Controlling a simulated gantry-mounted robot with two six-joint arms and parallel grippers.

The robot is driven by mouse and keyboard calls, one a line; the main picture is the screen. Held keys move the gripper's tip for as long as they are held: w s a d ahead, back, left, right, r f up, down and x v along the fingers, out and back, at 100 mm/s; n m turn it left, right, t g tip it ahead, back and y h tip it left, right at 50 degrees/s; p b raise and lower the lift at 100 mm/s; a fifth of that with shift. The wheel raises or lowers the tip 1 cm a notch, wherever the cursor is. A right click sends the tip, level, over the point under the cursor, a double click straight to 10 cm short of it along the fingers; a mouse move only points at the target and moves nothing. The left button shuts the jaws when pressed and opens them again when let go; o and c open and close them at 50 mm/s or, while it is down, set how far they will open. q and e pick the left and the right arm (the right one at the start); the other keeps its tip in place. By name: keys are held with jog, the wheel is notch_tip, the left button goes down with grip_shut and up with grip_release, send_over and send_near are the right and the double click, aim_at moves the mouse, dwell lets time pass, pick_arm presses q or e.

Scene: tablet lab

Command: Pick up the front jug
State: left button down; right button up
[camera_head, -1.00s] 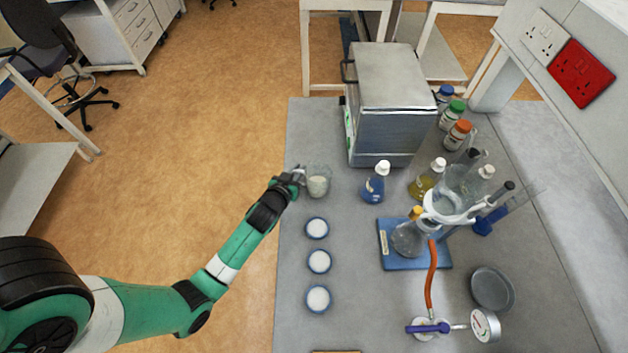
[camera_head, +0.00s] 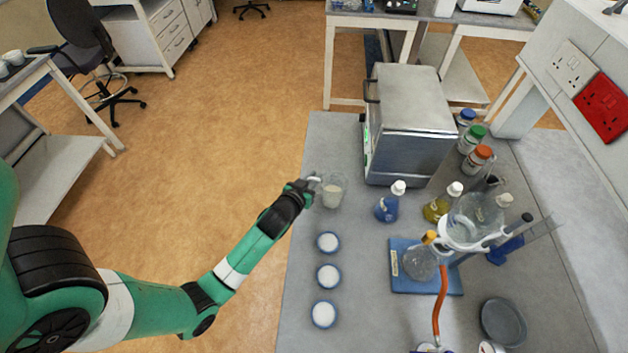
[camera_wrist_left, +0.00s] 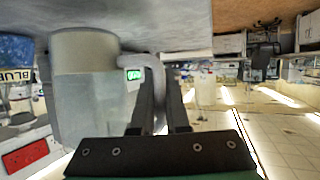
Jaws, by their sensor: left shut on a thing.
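The front jug (camera_head: 333,191) is a clear beaker-like jug with pale contents, at the bench's left side, left of the metal oven. My left gripper (camera_head: 313,184) is at its left side. In the left wrist view the jug (camera_wrist_left: 85,95) looks upside down, with its handle (camera_wrist_left: 158,85) towards my left gripper (camera_wrist_left: 163,92). The fingers are shut on the handle. I cannot tell whether the jug's base touches the bench. My right gripper is not in view.
A metal oven (camera_head: 408,130) stands behind the jug. A blue bottle (camera_head: 388,205) and a yellow bottle (camera_head: 440,205) stand to its right. Several white-filled dishes, one here (camera_head: 328,242), line the bench's left side. A glass apparatus on a blue base (camera_head: 400,280) is farther right.

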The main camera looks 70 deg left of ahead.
pick_arm(q)
jog(key=s+d+r+p, duration=0.5)
jog(key=s+d+r, duration=0.2)
jog(key=d+r, duration=0.3)
jog(key=shift+s+d, duration=0.25)
jog(key=shift+d, duration=0.65)
